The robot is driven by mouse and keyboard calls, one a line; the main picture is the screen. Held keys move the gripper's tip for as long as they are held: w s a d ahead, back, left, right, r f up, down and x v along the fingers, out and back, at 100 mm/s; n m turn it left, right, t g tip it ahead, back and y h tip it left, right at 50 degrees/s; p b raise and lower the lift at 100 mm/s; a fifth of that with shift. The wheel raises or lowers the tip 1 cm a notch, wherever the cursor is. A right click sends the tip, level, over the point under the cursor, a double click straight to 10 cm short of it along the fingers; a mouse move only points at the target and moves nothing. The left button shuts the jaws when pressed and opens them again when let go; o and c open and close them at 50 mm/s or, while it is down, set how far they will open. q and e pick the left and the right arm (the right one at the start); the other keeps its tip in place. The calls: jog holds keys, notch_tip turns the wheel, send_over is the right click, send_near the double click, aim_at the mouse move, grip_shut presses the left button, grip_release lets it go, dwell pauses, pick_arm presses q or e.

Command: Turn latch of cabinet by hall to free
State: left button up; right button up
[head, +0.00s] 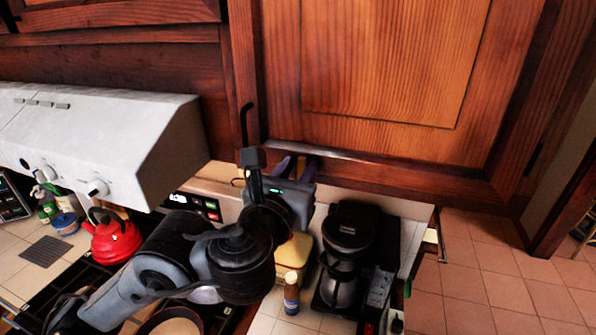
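The wooden wall cabinet door (390,60) fills the upper right of the head view. A thin black handle or latch (246,122) stands upright at its lower left edge, by the frame. My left gripper (253,160) is raised just below this black piece, with its fingertips at or very near its lower end. I cannot tell whether they touch it. The fingers are seen nearly edge-on, so their opening is unclear. My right gripper is not in view.
A white range hood (100,140) is close on the left. Open tiled floor (490,275) lies to the right.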

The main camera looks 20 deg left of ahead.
pick_arm(q)
grip_shut()
jog(key=shift+a+n, duration=0.15)
jog(key=shift+n, duration=0.25)
jog(key=n, duration=0.2)
jog(key=a+n, duration=0.1)
jog(key=shift+f+n+b, duration=0.2)
jog(key=shift+n+b, duration=0.15)
jog(key=shift+n, duration=0.05)
jog(key=f+n+b, duration=0.1)
jog(key=n, duration=0.3)
jog(key=a+f+n+b, duration=0.1)
jog(key=n+b, duration=0.1)
jog(key=n, duration=0.3)
jog(key=a+f+n+b, duration=0.1)
jog(key=n, duration=0.3)
jog(key=shift+s+a+f, duration=0.1)
jog(key=shift+a+f, duration=0.1)
jog(key=shift+a, duration=0.05)
jog(key=shift+n, duration=0.3)
jog(key=shift+o, duration=1.2)
grip_release()
